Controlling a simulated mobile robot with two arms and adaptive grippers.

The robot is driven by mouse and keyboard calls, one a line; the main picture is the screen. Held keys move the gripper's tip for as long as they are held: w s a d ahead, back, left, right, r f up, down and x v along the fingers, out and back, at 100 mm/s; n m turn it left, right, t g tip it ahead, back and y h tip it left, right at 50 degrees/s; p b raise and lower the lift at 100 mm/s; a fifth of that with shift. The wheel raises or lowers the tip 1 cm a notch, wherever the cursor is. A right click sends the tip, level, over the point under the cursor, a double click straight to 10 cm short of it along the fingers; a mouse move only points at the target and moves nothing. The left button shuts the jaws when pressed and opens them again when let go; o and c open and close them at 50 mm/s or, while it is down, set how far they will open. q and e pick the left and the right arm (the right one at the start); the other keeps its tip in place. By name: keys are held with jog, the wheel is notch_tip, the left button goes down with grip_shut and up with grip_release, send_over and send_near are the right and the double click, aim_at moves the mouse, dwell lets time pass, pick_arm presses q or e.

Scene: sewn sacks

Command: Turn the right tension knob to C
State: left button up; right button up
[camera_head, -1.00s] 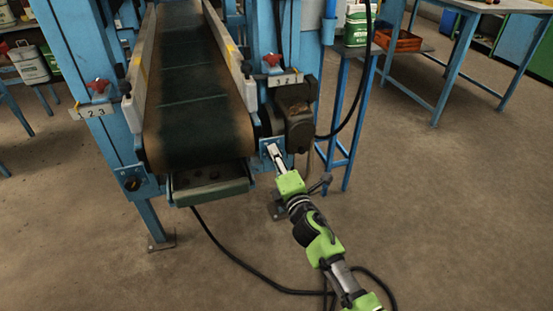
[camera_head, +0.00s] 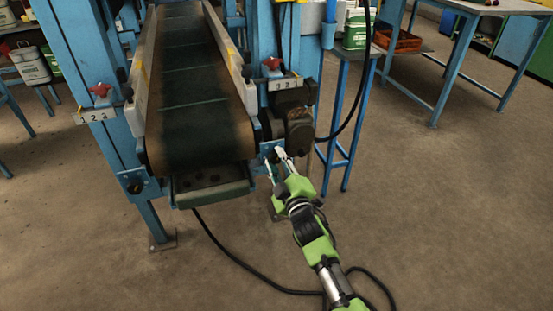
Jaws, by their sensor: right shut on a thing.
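A conveyor with a dark green belt (camera_head: 195,110) stands in the middle of the head view. The blue right bracket (camera_head: 267,147) is at its near right corner, with the right tension knob there hidden by my fingers. My right gripper (camera_head: 275,158) reaches up from the lower right and is shut on the knob, its two fingers showing side by side. The knob's pointer and letters cannot be read. The left tension knob (camera_head: 134,187) is a dark round shape on the near left bracket. My left gripper is not in view.
A dark motor housing (camera_head: 299,130) is just right of the gripper. A black cable (camera_head: 235,262) lies on the floor.

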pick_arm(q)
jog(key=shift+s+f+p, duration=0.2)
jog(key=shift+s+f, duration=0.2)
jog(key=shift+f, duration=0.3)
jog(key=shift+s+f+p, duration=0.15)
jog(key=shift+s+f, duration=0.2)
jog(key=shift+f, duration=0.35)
pick_arm(e)
jog(key=shift+r+m, duration=0.1)
jog(key=shift+m, duration=1.2)
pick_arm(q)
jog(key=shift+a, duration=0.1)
pick_arm(e)
jog(key=o, duration=1.1)
jog(key=shift+s+d, duration=0.15)
jog(key=shift+s, duration=0.15)
jog(key=v, duration=1.1)
jog(key=shift+s, duration=0.15)
